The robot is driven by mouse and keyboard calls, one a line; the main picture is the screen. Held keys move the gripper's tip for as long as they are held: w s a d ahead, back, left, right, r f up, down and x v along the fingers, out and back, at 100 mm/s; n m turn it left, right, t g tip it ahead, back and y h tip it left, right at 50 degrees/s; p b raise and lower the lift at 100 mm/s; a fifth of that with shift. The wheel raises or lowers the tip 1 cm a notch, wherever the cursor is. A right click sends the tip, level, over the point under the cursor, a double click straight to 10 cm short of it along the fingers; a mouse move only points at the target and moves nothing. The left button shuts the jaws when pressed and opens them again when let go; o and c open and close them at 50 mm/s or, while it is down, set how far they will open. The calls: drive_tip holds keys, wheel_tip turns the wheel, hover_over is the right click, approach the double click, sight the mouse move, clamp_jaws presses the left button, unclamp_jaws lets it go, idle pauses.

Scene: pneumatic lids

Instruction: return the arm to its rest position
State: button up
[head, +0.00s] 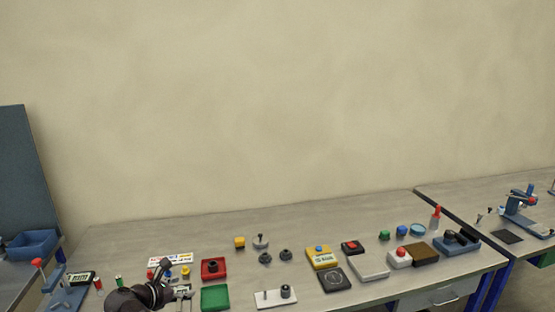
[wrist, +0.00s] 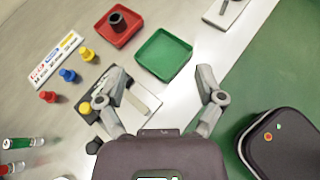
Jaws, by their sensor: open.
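My gripper (wrist: 161,82) is open and empty in the wrist view, its two grey fingers spread wide. It is above the front left part of the workbench (head: 160,230). A green tray (wrist: 163,56) lies just beyond the fingertips and is empty. A red tray (wrist: 104,24) with a dark cylindrical part (wrist: 118,20) in it lies to the left of the green tray. In the head view my arm shows at the lower left, and the fingers are too small there to make out clearly.
Red, blue and yellow pegs (wrist: 68,75) stand by a labelled strip (wrist: 55,60). Vials (wrist: 22,143) lie farther left. A yellow box (head: 324,256) and several other devices fill the bench's right half. The bench's back strip is clear.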

drive_tip(key=d+f+m+g, duration=0.2)
drive_tip(key=d+f+m, duration=0.1)
drive_tip(key=d, duration=0.5)
drive_tip(key=w+d+f+m+g+b, duration=0.1)
drive_tip(key=d+f+m+g, duration=0.1)
drive_tip(key=d+m, duration=0.3)
drive_tip(key=d+f+m+g, duration=0.2)
drive_tip(key=d+f+m, duration=0.1)
drive_tip(key=d, duration=0.8)
drive_tip(key=shift+w+f+m+g+y+b, duration=0.3)
drive_tip(key=shift+w+f+m+y+b, duration=0.1)
drive_tip(key=shift+m, duration=0.2)
drive_tip(key=s+d+f+m+g+y, duration=0.1)
drive_tip(key=s+d+f+m+y, duration=0.1)
drive_tip(key=d+m, duration=0.3)
drive_tip(key=s+d+f+m+g+y+b, duration=0.1)
drive_tip(key=s+d+m, duration=0.3)
drive_tip(key=d, duration=0.4)
drive_tip(key=s+d+f+m+g+y+b, duration=0.1)
drive_tip(key=s+d+f+m+g+y, duration=0.1)
drive_tip(key=d+m, duration=0.5)
drive_tip(key=shift+s+f+y, duration=0.5)
drive_tip(key=shift+s+y, duration=0.1)
drive_tip(key=shift+s, duration=0.3)
